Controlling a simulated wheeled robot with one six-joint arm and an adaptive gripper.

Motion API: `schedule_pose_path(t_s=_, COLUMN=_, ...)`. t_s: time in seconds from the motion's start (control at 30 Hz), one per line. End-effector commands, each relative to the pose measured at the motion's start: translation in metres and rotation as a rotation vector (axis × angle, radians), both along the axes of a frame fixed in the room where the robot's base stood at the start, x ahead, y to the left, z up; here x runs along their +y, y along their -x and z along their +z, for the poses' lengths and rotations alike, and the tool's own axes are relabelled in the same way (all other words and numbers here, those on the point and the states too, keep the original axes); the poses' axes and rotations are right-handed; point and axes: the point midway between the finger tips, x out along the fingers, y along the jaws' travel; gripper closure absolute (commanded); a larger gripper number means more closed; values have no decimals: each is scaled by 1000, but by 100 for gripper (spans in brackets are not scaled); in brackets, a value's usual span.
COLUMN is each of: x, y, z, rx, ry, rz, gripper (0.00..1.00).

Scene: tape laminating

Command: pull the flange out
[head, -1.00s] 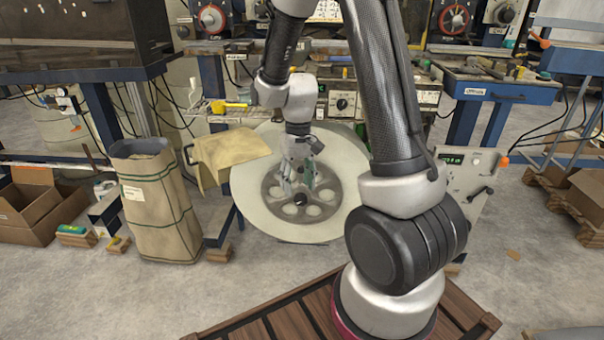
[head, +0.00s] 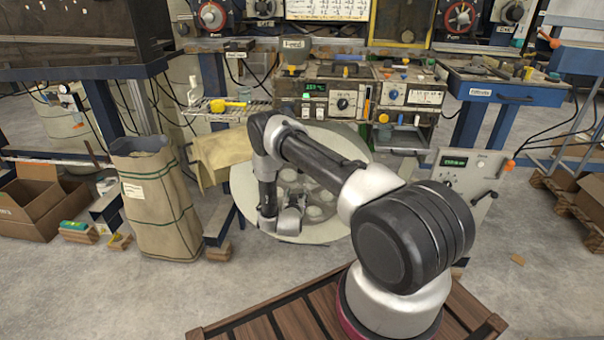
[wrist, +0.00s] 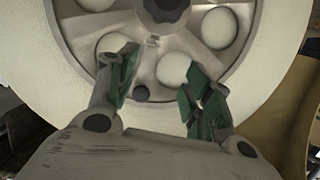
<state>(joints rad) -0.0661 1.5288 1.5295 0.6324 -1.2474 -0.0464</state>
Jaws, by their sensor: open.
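The flange (head: 318,197) is a round grey metal disc with several round holes, on the front of a large white roll (head: 352,150). My arm covers its left part in the head view. In the wrist view, the flange (wrist: 148,62) fills the upper middle, with a black central knob (wrist: 166,8) at the top edge. My gripper (wrist: 160,88) is open, its two green-padded fingers spread in front of the flange's lower rim. Contact cannot be told. The head view hides the fingers behind my arm.
A brown paper sack (head: 155,205) and a cardboard box (head: 38,205) stand at the left. A grey control box (head: 465,172) is at the right of the roll. Machine panels (head: 345,100) are behind it.

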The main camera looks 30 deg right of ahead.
Motion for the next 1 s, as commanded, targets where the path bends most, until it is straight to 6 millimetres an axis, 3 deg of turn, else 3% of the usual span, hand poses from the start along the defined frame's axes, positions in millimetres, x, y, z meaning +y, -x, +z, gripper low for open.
schedule_pose_path(t_s=0.1, x=-9, y=-3, z=38, rx=-139, ry=88, rz=-34, gripper=49)
schedule_pose_path(t_s=0.23, x=-13, y=-4, z=58, rx=-209, ry=137, rz=-44, gripper=49)
schedule_pose_path(t_s=0.7, x=-50, y=-59, z=60, rx=-215, ry=143, rz=-43, gripper=49)
schedule_pose_path(t_s=1.0, x=-55, y=-67, z=60, rx=-213, ry=142, rz=-41, gripper=49)
